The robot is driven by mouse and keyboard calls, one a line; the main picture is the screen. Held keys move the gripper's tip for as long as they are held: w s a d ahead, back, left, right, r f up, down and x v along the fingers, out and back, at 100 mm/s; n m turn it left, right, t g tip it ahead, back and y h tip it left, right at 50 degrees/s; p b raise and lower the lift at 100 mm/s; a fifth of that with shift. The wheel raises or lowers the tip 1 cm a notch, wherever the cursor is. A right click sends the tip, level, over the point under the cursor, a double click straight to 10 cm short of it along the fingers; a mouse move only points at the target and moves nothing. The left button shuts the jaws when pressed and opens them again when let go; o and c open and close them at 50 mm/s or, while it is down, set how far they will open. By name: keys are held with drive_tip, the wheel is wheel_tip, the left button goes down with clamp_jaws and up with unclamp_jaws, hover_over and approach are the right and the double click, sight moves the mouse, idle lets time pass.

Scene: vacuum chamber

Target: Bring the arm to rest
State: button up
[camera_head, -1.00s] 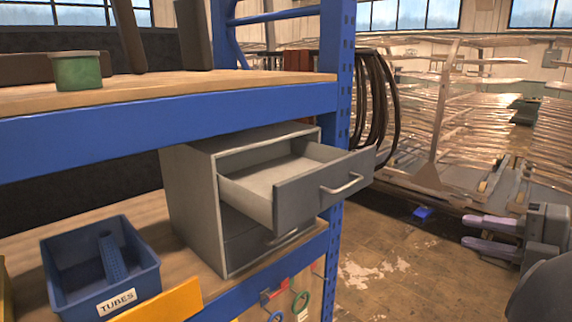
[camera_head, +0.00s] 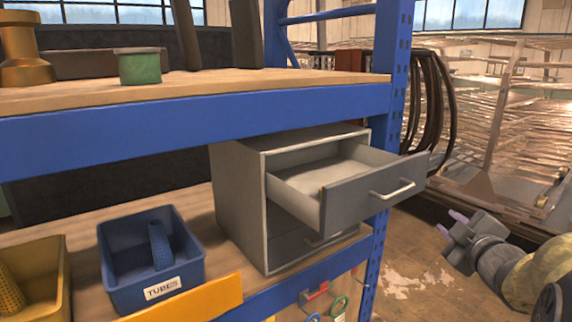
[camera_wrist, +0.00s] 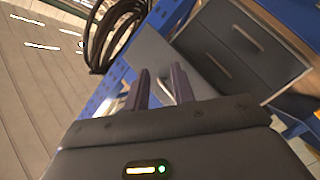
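My gripper (camera_head: 451,224) is at the right of the head view, apart from the shelf, with its two purple fingers spread. In the wrist view my gripper (camera_wrist: 160,88) also shows its fingers apart with nothing between them. My arm reaches in from the lower right corner of the head view, over the floor.
A grey cabinet (camera_head: 236,205) with its top drawer (camera_head: 372,196) pulled out stands on the blue-framed shelf (camera_head: 200,128). A blue bin (camera_head: 150,272) labelled TUBES and a yellow bin (camera_head: 45,262) stand left. Floor (camera_head: 405,265) shows right of the shelf.

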drive_tip(key=s+a+f+m+g+h, duration=0.1)
drive_tip(key=a+f+m+g, duration=0.25)
drive_tip(key=f, duration=0.35)
drive_tip(key=s+a+f+m+g, duration=0.1)
drive_tip(key=a+f+m+g, duration=0.2)
drive_tip(key=a+f, duration=0.3)
drive_tip(key=s+a+f+m+g+y, duration=0.2)
drive_tip(key=s+a+f+g, duration=0.5)
drive_tip(key=s+a+f, duration=0.4)
drive_tip(key=shift+s+a+f+m, duration=0.35)
drive_tip(key=shift+s+m, duration=0.5)
drive_tip(key=shift+s, duration=0.25)
drive_tip(key=shift+w, duration=0.1)
